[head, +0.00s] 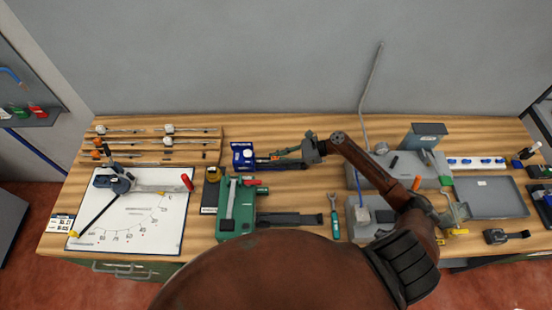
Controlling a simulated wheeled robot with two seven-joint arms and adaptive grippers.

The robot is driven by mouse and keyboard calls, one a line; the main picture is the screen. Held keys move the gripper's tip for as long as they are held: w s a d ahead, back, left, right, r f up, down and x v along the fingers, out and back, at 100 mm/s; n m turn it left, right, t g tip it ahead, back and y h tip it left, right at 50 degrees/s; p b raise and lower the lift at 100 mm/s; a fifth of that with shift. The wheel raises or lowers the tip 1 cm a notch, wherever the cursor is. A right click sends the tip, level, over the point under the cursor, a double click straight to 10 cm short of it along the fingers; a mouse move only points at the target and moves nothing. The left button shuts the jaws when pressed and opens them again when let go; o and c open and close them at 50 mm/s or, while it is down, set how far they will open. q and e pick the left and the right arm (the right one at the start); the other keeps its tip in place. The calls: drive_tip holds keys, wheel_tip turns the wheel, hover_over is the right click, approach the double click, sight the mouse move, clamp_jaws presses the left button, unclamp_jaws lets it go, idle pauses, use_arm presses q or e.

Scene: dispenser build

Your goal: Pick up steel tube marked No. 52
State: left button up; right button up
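Several thin steel tubes or rods lie in rows on a wooden rack (214,147) at the back left of the bench, some with white tags. No marking is readable, so I cannot tell which is No. 52. My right gripper (296,153) is over the back middle of the bench, right of the rack and apart from it, pointing left beside a blue device (242,155). Green and dark parts show at its tip; I cannot tell whether it is open or holds anything. My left gripper is not in view.
A white board (140,222) with a bending tool lies at the left. A green machine (236,207) and a wrench (335,224) are at the middle front. Grey equipment and a grey tray (488,205) fill the right. A thin bent rod (371,80) rises against the wall.

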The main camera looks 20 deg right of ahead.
drive_tip(key=o, duration=0.5)
drive_tip(key=v, duration=1.2)
